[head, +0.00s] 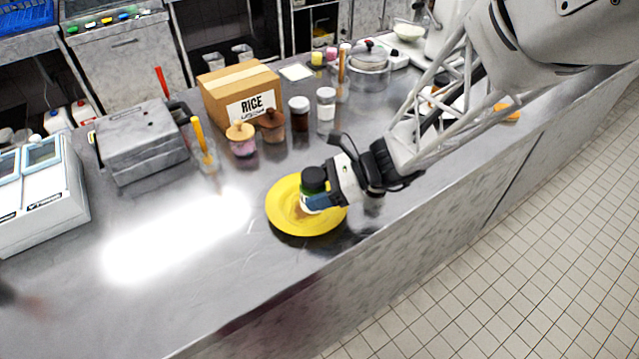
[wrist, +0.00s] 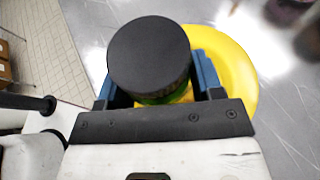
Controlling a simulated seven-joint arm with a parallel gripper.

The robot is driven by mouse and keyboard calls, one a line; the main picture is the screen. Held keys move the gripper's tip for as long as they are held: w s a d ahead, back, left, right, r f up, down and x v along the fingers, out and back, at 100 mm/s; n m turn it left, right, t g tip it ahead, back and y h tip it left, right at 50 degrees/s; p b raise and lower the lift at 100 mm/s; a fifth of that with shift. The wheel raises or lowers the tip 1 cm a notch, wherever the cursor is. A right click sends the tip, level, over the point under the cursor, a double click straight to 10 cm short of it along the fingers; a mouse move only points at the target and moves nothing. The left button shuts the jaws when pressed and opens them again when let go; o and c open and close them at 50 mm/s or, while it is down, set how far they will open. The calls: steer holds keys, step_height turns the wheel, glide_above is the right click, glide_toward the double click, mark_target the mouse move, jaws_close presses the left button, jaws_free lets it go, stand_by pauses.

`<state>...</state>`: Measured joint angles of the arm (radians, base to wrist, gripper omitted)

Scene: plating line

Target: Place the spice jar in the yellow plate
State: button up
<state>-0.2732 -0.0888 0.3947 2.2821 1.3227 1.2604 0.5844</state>
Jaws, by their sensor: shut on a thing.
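The spice jar (head: 313,181) has a black lid and a green body band, and it is upright. My gripper (head: 318,203) is shut on it, with blue fingers on either side of the jar. In the wrist view the black lid (wrist: 149,55) of the jar sits between the fingers (wrist: 155,85). The yellow plate (head: 282,212) lies on the steel counter, and the jar is over its inside. The plate also shows behind the jar in the wrist view (wrist: 238,75). Whether the jar's base touches the plate is hard to tell.
Behind the plate stand a rice box (head: 215,100), lidded jars (head: 299,118) and pink and brown jars (head: 242,145). A grey metal box (head: 140,145) is at left. The counter (head: 170,285) left of the plate is clear; its front edge is close to the plate.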

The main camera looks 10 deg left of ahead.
steer(key=shift+f, duration=1.65)
steer(key=shift+f, duration=0.1)
steer(key=o, duration=1.1)
steer(key=shift+c, duration=0.2)
steer(key=shift+v, duration=1.2)
steer(key=v, duration=0.2)
steer(key=shift+w+d+r, duration=0.1)
steer(key=shift+d+r, duration=0.1)
steer(key=shift+d, duration=0.05)
step_height(320, 180, up, 7)
